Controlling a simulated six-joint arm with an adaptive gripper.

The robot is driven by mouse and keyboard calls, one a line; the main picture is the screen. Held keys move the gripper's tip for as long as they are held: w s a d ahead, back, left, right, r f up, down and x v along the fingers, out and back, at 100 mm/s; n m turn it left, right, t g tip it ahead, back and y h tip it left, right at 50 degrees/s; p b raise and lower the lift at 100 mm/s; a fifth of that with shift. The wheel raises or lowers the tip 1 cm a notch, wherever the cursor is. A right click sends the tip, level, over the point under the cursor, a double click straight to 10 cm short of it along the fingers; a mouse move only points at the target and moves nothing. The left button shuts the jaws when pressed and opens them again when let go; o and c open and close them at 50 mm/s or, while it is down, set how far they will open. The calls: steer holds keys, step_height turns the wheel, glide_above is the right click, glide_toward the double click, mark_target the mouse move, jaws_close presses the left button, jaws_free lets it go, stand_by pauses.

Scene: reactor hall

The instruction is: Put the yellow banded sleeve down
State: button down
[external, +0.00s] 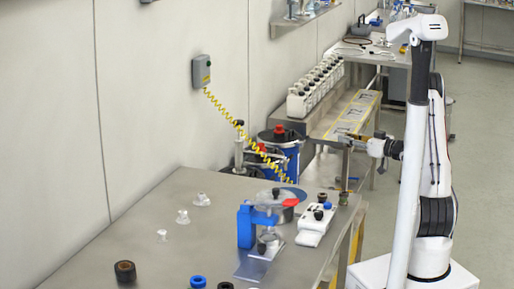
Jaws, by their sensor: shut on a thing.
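My gripper (352,141) is at the end of my arm, beyond the right far corner of the near steel table (150,235). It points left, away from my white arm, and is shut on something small. The yellow banded sleeve is hard to make out at this size. A slim grey upright piece (346,165) shows just below the gripper. I cannot tell whether it is the sleeve or part of the bench behind.
Behind are blue drums (280,148) and a bench with white bottles (305,98). A yellow coiled cord (238,128) hangs from the wall. The table's left part is largely clear.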

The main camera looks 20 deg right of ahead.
steer(key=s+d+r+m+t+h, duration=0.1)
steer(key=s+d+r+m+h, duration=0.4)
steer(key=d, duration=0.3)
steer(key=s+d+r+m+h, duration=0.35)
steer(key=d+r+h, duration=0.3)
steer(key=d, duration=0.25)
steer(key=s+d+r+m+g+h, duration=0.1)
steer(key=s+d+r+m+h, duration=0.1)
steer(key=s+r, duration=0.6)
steer(key=s+d+r+m+g+h, duration=0.2)
steer(key=s+r+h, duration=0.3)
steer(key=s+r, duration=0.3)
steer(key=s, duration=0.3)
steer(key=shift+s+d, duration=0.2)
steer(key=shift+d, duration=0.05)
steer(key=shift+m+g, duration=0.25)
steer(key=shift+g, duration=0.05)
steer(key=w+a+n+t+y, duration=0.1)
steer(key=w+a+n+y, duration=0.1)
steer(key=a, duration=0.8)
steer(key=w+a+n+t+y, duration=0.1)
steer(key=w+a+n+y, duration=0.2)
steer(key=a, duration=0.8)
steer(key=w+a+n+t+y, duration=0.2)
steer(key=w+a+y, duration=0.4)
steer(key=a, duration=0.5)
steer(key=shift+w+a+n, duration=0.15)
steer(key=shift+w+n, duration=0.25)
steer(key=shift+n, duration=0.1)
